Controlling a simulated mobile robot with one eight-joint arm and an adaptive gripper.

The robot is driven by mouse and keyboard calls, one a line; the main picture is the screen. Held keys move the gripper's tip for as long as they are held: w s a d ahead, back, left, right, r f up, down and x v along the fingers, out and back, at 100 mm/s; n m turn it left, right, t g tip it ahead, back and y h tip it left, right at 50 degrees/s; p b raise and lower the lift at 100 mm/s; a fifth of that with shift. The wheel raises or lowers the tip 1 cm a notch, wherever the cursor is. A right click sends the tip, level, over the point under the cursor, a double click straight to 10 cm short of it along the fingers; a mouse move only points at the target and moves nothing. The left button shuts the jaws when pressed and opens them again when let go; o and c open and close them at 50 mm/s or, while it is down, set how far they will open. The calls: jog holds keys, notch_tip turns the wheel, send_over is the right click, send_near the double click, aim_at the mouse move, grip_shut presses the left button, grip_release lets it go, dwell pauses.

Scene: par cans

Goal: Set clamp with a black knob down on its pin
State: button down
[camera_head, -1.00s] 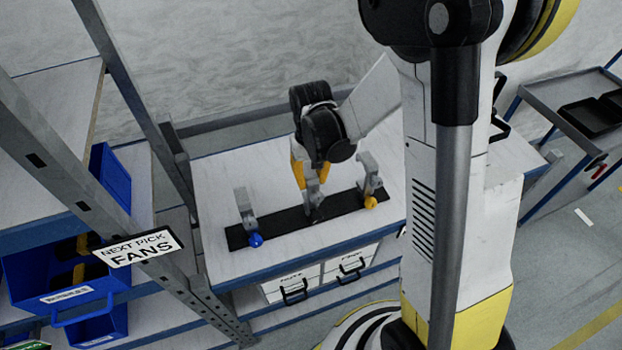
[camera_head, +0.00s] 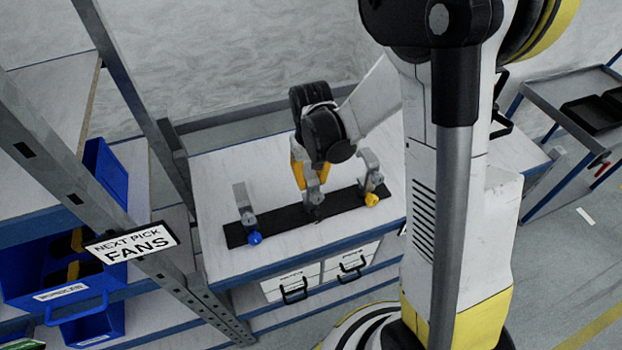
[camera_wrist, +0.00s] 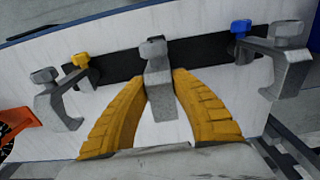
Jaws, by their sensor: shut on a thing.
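My gripper (camera_wrist: 162,107) is shut on a grey clamp (camera_wrist: 158,75), which stands between its yellow fingers at the middle of a black strip (camera_wrist: 203,50). In the head view the held clamp (camera_head: 313,197) is over the strip (camera_head: 285,219), between two other clamps. A dark part at its lower end blends into the strip, so I cannot make out the black knob clearly. Its pin is hidden, and I cannot tell whether the clamp rests on it. The blue-knob clamp (camera_head: 245,207) stands left of my gripper (camera_head: 310,185), and the yellow-knob clamp (camera_head: 371,175) right.
The strip lies on a pale bench (camera_head: 225,180), with bare surface around it. White drawers (camera_head: 322,275) are below. A grey rack post (camera_head: 75,185) and blue bins (camera_head: 65,285) stand left. A cart (camera_head: 575,105) stands at the right.

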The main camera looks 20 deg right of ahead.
jog(key=shift+f+b, duration=0.3)
jog(key=shift+f, duration=0.1)
jog(key=c, duration=1.1)
grip_release()
jog(key=shift+r, duration=0.1)
jog(key=shift+o, duration=0.5)
jog(key=o, duration=0.6)
jog(key=shift+r+p, duration=3.8)
jog(key=shift+r, duration=1.7)
jog(key=shift+b, duration=0.3)
